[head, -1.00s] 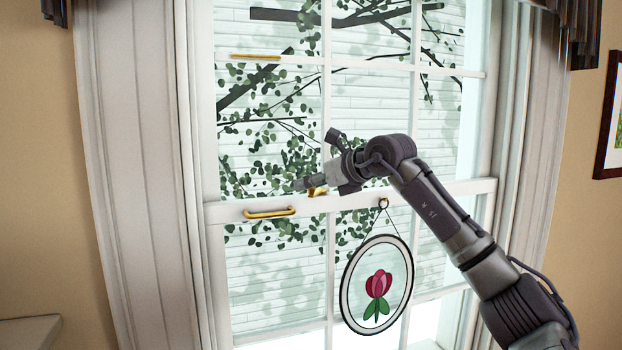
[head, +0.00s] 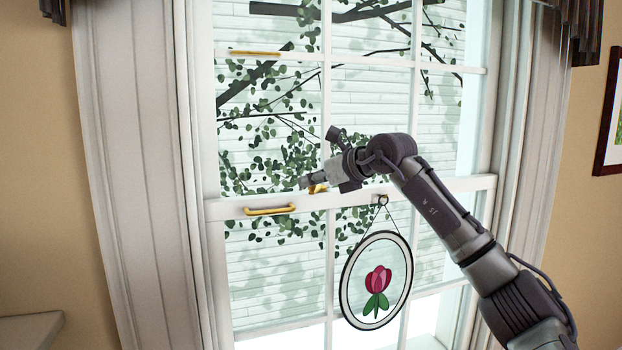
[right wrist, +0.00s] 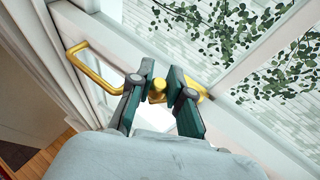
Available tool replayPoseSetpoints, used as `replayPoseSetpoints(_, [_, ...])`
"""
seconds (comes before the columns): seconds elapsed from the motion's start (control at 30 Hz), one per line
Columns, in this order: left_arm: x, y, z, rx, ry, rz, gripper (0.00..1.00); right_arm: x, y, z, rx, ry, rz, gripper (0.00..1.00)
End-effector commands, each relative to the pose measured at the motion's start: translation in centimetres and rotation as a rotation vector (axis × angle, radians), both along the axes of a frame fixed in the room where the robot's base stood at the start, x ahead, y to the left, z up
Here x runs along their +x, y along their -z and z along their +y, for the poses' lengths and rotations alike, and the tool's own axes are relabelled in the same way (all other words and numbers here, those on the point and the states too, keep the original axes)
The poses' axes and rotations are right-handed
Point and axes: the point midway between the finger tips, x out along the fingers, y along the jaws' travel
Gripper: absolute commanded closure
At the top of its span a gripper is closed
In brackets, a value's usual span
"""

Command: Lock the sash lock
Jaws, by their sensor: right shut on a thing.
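The brass sash lock (head: 318,188) sits on the meeting rail (head: 440,188) in the middle of the window, partly hidden by my right gripper (head: 306,183). In the right wrist view the lock's brass knob (right wrist: 157,88) lies between the two dark green fingers of the right gripper (right wrist: 157,80), which are shut on it. A brass part of the lock also shows to the right of the fingers. Whether the lock is engaged is hard to tell. My left gripper is not in view.
A brass pull handle (head: 270,210) is on the rail left of the lock, and another brass handle (head: 255,53) is higher up. A round tulip ornament (head: 376,280) hangs below the rail, under my right arm.

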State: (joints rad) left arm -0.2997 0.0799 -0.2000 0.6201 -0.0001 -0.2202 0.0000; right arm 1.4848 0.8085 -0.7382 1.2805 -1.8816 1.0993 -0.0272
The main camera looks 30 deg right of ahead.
Motion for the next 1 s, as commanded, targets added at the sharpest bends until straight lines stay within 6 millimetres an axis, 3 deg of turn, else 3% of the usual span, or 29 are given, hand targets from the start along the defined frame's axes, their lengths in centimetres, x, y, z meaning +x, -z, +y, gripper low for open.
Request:
replayPoseSetpoints(0.6, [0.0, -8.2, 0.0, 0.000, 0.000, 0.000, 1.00, -1.2, -0.7, -1.9, 0.008, -0.396, 0.003, 1.00])
replayPoseSetpoints(1.0, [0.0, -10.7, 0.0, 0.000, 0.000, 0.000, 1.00, -1.5, -0.3, -2.6, 0.002, -0.535, -0.001, 1.00])
